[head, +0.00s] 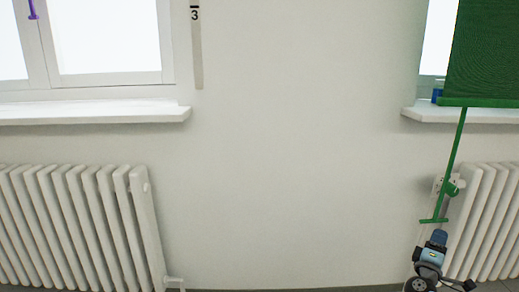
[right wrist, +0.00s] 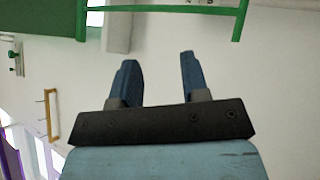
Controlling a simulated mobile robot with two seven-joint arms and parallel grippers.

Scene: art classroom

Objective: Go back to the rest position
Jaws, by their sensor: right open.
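My right gripper (right wrist: 155,75) shows in the right wrist view. Its two blue fingers stand well apart, with nothing between them, so it is open and empty. The fingers point toward a pale wall and a green frame (right wrist: 180,9) at the top of that view. No contact between the fingers and the frame shows. My left gripper is not in view.
In the head view, white radiators (head: 75,225) stand below the window sills (head: 95,112). A green panel (head: 488,55) with a thin frame is at the right.

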